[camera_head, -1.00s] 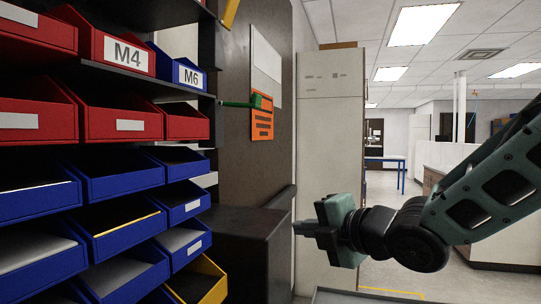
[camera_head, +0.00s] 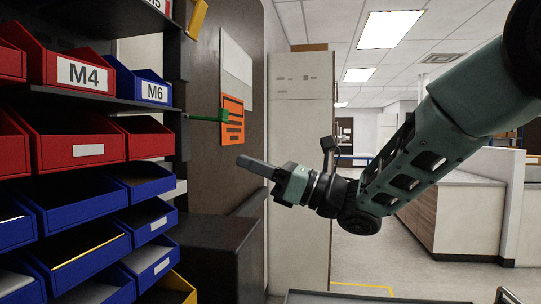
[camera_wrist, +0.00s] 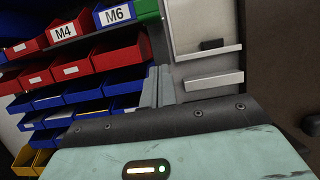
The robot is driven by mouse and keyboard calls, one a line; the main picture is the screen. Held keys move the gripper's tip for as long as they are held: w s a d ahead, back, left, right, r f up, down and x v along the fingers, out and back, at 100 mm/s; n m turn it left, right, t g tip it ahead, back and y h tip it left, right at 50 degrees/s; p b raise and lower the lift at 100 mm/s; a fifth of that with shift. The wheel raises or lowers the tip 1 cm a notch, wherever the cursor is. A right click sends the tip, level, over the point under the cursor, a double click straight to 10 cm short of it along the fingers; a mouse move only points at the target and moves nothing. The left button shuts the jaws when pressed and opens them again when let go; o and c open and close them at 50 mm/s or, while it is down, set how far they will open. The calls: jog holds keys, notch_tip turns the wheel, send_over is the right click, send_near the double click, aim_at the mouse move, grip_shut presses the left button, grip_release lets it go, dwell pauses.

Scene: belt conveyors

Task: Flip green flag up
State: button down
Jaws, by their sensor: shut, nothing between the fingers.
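The green flag (camera_head: 223,116) is a small green block on the end of a thin green rod that sticks out sideways to the right from the shelf's edge, roughly level. It is in front of an orange sheet on a dark panel in the head view. A green patch (camera_wrist: 147,9) at the top of the wrist view is probably the flag. My gripper (camera_head: 243,162) is shut and empty, below and slightly right of the flag, apart from it in the picture. Its fingers also show in the wrist view (camera_wrist: 157,87), pressed together.
Shelves of red bins (camera_head: 72,133) and blue bins (camera_head: 85,201) fill the left side, with a yellow bin low down. An orange sheet (camera_head: 234,122) hangs on the dark panel. A dark box (camera_head: 208,252) stands below. Open floor lies to the right.

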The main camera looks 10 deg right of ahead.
jog(key=w+a+r+p, duration=0.1)
jog(key=a+r+p, duration=0.2)
jog(key=r+p, duration=0.2)
jog(key=shift+r, duration=0.15)
jog(key=shift+b, duration=0.65)
